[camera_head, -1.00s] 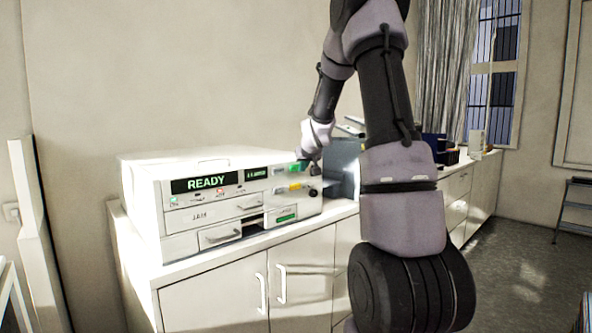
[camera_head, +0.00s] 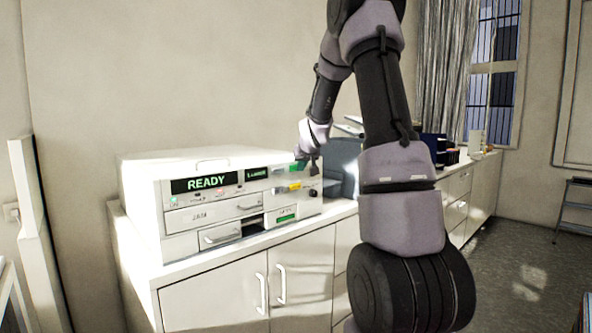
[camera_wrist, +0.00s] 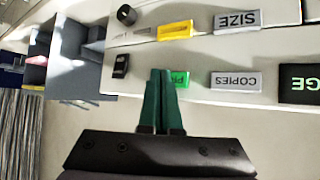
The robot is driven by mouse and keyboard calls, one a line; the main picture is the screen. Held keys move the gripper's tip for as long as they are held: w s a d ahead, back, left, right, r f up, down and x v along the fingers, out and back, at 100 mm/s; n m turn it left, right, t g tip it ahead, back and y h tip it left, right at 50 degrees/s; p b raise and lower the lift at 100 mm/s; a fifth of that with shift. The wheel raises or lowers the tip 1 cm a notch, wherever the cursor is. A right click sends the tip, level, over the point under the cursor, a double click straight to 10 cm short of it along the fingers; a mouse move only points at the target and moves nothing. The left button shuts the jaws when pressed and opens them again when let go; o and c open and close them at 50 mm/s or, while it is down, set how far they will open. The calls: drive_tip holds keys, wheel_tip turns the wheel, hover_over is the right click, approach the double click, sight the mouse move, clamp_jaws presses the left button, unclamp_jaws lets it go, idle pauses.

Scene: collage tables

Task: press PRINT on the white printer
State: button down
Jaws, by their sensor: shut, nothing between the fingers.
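The white printer (camera_head: 142,195) stands on the counter at the left in the head view, its display reading READY. The green button (camera_wrist: 181,79), with a label starting with P, shows in the wrist view, partly hidden behind my fingertips. In the head view the green button (camera_head: 299,166) is on the upper right of the printer front. My gripper (camera_wrist: 164,73) is shut and empty, its green fingertips over the left part of that button. I cannot tell whether they touch it. In the head view my gripper (camera_head: 305,157) is small and close to the printer's front right.
In the wrist view, which is upside down, a grey COPIES label (camera_wrist: 236,81), a SIZE label (camera_wrist: 238,20), a yellow button (camera_wrist: 175,30) and a black knob (camera_wrist: 126,14) are nearby. A grey tray unit (camera_head: 341,165) stands right of the printer.

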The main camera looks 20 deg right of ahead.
drive_tip(key=shift+w+a, duration=0.2)
drive_tip(key=shift+w, duration=0.2)
idle(0.3)
drive_tip(key=shift+s+d, duration=0.1)
drive_tip(key=shift+s, duration=0.05)
drive_tip(key=shift+s+d, duration=0.2)
drive_tip(key=shift+s, duration=0.45)
drive_tip(key=shift+s+d, duration=0.3)
drive_tip(key=shift+s, duration=0.5)
drive_tip(key=shift+s+d, duration=0.25)
drive_tip(key=shift+s, duration=0.5)
drive_tip(key=shift+s+d, duration=0.3)
drive_tip(key=shift+s, duration=0.5)
